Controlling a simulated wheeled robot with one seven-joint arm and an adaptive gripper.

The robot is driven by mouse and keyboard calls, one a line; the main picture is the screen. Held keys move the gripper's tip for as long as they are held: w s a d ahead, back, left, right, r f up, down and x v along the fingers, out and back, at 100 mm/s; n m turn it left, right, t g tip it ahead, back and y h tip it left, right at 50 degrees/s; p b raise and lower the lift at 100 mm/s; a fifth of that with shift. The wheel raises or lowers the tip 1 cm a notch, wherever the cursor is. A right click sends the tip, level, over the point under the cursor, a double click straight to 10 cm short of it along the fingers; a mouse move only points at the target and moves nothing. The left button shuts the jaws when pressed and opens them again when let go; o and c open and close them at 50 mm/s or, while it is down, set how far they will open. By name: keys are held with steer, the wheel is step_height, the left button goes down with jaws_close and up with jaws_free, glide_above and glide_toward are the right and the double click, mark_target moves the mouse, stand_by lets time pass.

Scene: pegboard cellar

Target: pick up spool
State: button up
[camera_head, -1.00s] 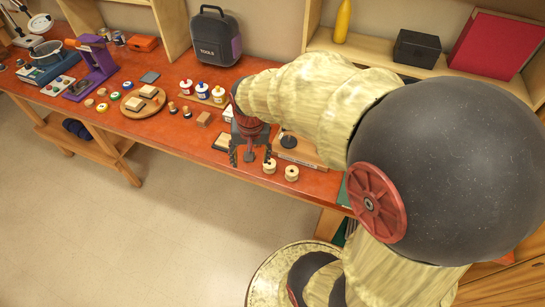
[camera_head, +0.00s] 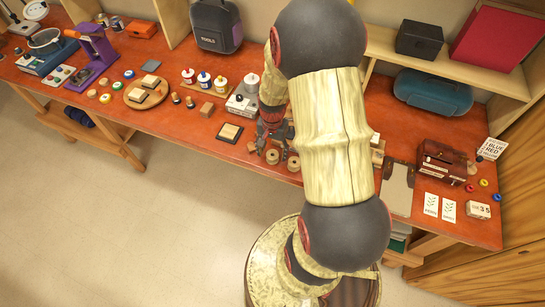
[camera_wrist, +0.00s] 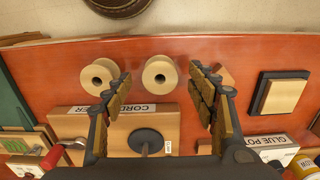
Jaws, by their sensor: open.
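Two pale wooden spools stand on the orange-red bench near its front edge. In the wrist view one spool (camera_wrist: 160,74) shows between my open fingers, and the other spool (camera_wrist: 98,77) is to its left, outside the left finger. In the head view the left spool (camera_head: 272,157) and right spool (camera_head: 293,163) show just below my gripper (camera_head: 268,138). My gripper (camera_wrist: 165,97) is open and empty, pointing down at the bench. I cannot tell whether a finger touches a spool. My arm hides part of the bench behind them.
A wooden board (camera_wrist: 115,130) with a black disc lies close to the spools in the wrist view. A black-framed pad (camera_head: 229,132) lies to the left of my gripper. Glue bottles (camera_head: 204,79) stand farther back. A brown box (camera_head: 442,160) and cards are at right.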

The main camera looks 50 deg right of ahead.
step_height(320, 180, down, 2)
steer(key=shift+f, duration=0.1)
steer(key=shift+c, duration=0.3)
steer(key=c, duration=0.8)
steer(key=shift+c, duration=0.4)
